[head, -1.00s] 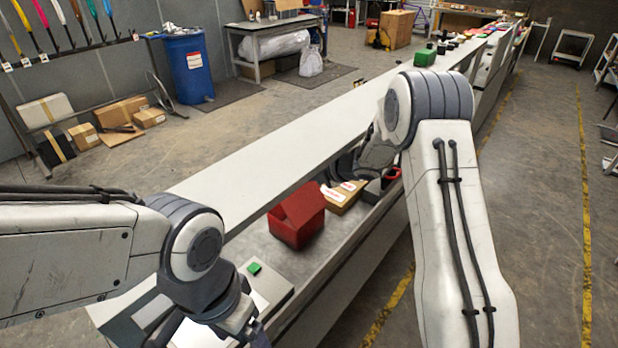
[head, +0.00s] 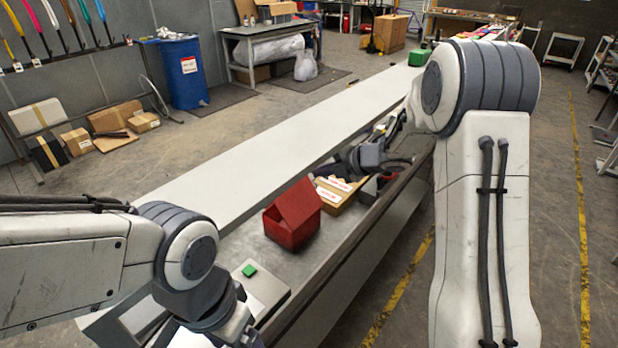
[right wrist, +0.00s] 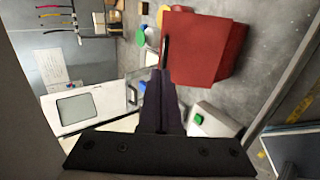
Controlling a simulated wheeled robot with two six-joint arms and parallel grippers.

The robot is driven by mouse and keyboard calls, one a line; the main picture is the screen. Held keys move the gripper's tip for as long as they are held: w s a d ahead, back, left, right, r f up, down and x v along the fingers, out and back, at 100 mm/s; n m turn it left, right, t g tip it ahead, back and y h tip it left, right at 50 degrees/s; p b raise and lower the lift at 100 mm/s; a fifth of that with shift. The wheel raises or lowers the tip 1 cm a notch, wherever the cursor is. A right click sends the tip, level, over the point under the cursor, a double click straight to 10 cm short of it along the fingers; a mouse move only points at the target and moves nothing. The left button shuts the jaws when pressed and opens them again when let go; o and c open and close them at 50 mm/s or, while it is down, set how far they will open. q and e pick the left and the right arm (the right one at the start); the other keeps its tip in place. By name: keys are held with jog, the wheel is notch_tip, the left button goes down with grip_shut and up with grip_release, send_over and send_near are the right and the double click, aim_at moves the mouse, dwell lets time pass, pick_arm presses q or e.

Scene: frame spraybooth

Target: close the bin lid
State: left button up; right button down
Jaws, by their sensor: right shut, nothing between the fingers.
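The red bin (head: 291,226) stands on the grey bench with its red lid (head: 312,200) raised at a slant. The bin also shows in the right wrist view (right wrist: 228,52), with the broad lid face (right wrist: 190,45) towards the camera. My right gripper (head: 350,158) is beyond and right of the bin in the head view, partly hidden by its own arm. In the right wrist view its dark fingers (right wrist: 165,62) are together and empty, with the tips over the lid's left edge; I cannot tell whether they touch. My left arm enters at lower left; its fingers are out of frame.
A long pale ledge (head: 270,150) runs along the bench's left side. A green object (head: 419,57) sits far along it.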

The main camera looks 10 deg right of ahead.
jog(key=s+d+t+y+b, duration=0.1)
jog(key=s+d+b, duration=0.3)
jog(key=s+b, duration=0.15)
pick_arm(q)
notch_tip(320, 180, down, 2)
jog(key=p, duration=0.3)
jog(key=shift+f, duration=0.2)
pick_arm(e)
jog(key=x, duration=1.3)
jog(key=shift+w+a, duration=0.3)
jog(key=shift+w, duration=0.15)
jog(key=shift+r, duration=0.1)
